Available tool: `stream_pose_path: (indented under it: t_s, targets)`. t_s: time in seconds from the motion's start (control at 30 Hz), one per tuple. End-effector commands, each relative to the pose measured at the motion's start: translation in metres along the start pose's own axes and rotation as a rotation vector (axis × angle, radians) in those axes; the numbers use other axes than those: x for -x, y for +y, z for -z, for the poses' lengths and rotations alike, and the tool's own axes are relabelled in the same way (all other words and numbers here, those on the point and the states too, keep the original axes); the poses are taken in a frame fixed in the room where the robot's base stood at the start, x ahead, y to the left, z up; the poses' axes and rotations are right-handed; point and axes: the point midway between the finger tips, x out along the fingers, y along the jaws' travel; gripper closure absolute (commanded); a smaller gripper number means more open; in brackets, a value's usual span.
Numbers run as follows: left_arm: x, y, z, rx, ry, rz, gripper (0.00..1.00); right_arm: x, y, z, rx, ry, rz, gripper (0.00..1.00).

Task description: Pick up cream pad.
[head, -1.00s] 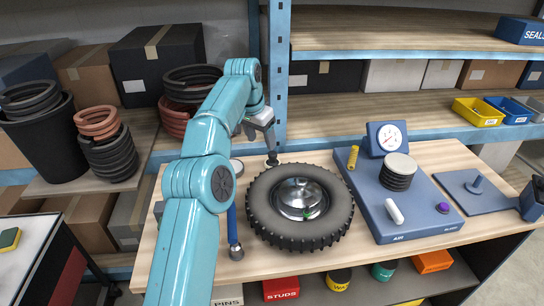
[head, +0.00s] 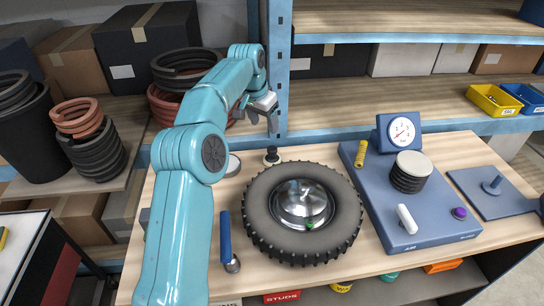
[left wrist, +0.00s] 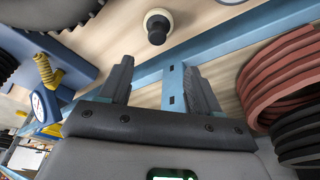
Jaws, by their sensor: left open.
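The cream pad (head: 272,162) is a small round cream disc with a black knob on top. It stands on the wooden bench near its back edge, behind the tyre. In the left wrist view the pad (left wrist: 152,15) shows at the top, beyond the fingertips, with its black knob towards me. My left gripper (head: 262,114) is above and behind the pad, apart from it. Its two fingers (left wrist: 158,75) are spread with nothing between them. My right gripper is not in view.
A black tyre (head: 260,220) with a shiny hub lies just in front of the pad. A pale round disc (head: 233,165) lies left of it. A blue shelf post (head: 278,80) stands close behind my gripper. A blue gauge base (head: 385,225) is at right.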

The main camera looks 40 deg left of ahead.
Motion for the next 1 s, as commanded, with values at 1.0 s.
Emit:
stream_pose_path:
  t_s: [1.0]
  targets:
    - [-0.128,0.004,-0.001,-0.001,-0.006,-0.002,0.37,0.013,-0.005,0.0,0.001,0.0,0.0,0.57]
